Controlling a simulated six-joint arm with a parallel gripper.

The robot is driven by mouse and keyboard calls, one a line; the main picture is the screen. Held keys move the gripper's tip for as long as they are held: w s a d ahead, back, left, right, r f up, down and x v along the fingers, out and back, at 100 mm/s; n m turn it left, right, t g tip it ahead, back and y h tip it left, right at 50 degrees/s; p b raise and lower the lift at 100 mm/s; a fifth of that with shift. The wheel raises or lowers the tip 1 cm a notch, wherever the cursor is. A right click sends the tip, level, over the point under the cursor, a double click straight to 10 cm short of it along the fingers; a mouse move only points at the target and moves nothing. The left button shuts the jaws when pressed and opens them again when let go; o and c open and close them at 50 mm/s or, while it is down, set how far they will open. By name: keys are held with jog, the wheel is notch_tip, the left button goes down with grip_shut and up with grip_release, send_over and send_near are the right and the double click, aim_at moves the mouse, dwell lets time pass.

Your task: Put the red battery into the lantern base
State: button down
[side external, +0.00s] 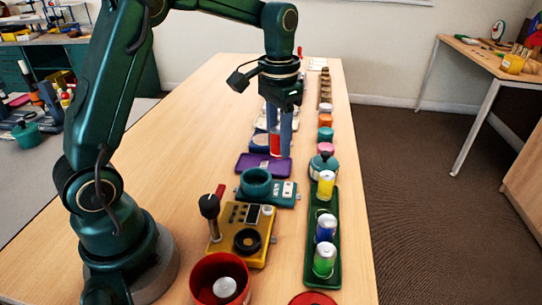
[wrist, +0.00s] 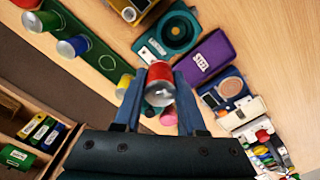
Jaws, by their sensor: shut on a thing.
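My gripper (side external: 280,145) is shut on the red battery (side external: 275,144) and holds it upright above the table, over the area of the purple block. In the wrist view the battery (wrist: 160,82) shows its silver end between the two blue fingers of my gripper (wrist: 158,95). What looks like the lantern base is a teal block with a round, open cup (side external: 257,180). It stands in front of the purple block, nearer the camera; in the wrist view the teal block (wrist: 151,50) lies just beyond the battery. The battery is apart from the cup.
A green tray (side external: 312,235) at right holds yellow, blue and green batteries. A yellow panel (side external: 232,238) with a lever and a red bin (side external: 200,268) stand in front. The purple block (side external: 250,163) lies behind the teal block. Small jars line the right edge.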

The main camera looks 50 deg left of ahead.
aim_at(255, 171)
jog(key=shift+s+a+f, duration=0.45)
jog(key=shift+s+f, duration=0.2)
jog(key=shift+f, duration=0.6)
jog(key=shift+s+a+f, duration=0.45)
jog(key=shift+s+f, duration=0.2)
jog(key=shift+f, duration=0.6)
jog(key=shift+s+a+f, duration=0.45)
jog(key=shift+s+f, duration=0.2)
jog(key=shift+f, duration=0.85)
jog(key=shift+s, duration=0.1)
jog(key=shift+r, duration=0.55)
jog(key=shift+r, duration=0.25)
jog(key=shift+w+r, duration=0.1)
jog(key=shift+w, duration=0.1)
